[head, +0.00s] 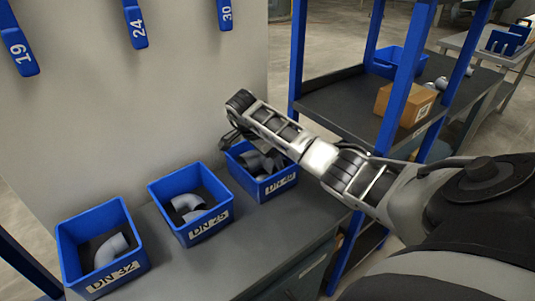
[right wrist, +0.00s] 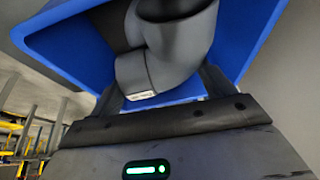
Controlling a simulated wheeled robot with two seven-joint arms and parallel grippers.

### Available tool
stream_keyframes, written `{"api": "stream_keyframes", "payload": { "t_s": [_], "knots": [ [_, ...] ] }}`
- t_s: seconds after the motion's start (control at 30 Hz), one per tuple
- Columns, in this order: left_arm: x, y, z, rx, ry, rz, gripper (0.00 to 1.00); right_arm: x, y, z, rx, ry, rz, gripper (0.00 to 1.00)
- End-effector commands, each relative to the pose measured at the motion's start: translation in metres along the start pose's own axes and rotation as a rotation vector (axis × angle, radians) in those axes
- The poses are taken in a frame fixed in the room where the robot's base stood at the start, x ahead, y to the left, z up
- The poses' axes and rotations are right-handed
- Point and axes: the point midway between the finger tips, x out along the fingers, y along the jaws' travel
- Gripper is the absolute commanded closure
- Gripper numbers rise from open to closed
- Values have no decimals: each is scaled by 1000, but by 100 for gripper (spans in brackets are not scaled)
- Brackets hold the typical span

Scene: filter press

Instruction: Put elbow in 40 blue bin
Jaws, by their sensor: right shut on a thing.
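The blue bin labelled DN 40 (head: 265,193) stands on the grey bench, rightmost of three bins. My right gripper (head: 240,146) points down at its back left part. In the right wrist view the gripper (right wrist: 163,88) is shut on a grey pipe elbow (right wrist: 178,52), with a finger on each side. The blue walls of a bin (right wrist: 82,38) surround the elbow there. In the head view grey elbows (head: 262,162) show inside the DN 40 bin, and I cannot tell which one is held. My left gripper is not in view.
A pale wall panel (head: 150,110) rises behind the bins. A blue-posted shelf (head: 345,105) with a cardboard box (head: 404,104) stands to the right.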

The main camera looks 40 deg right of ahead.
Motion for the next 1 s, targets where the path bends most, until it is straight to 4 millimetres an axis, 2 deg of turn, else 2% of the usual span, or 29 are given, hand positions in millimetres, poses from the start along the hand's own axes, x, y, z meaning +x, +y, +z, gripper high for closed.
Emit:
{"api": "stream_keyframes", "payload": {
  "t_s": [0.23, 0.27, 0.3, 0.53, 0.67, 0.77, 1.0],
  "knots": [
    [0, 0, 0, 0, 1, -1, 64, 2, 0, 0, 0, 1, -2, 50],
    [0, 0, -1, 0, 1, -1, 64, 1, 0, 0, -1, 1, -1, 11],
    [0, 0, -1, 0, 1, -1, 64, 1, 0, 0, -1, 0, -1, 0],
    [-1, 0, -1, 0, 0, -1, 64, 0, 0, 0, 0, 0, -1, 0],
    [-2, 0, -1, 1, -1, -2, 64, -9, -1, -1, 0, 1, -3, 0],
    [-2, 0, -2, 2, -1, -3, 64, -25, -1, -2, 0, 2, -5, 0],
    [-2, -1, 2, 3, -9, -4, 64, -78, -1, -2, 0, 3, -6, 0]
  ]
}}
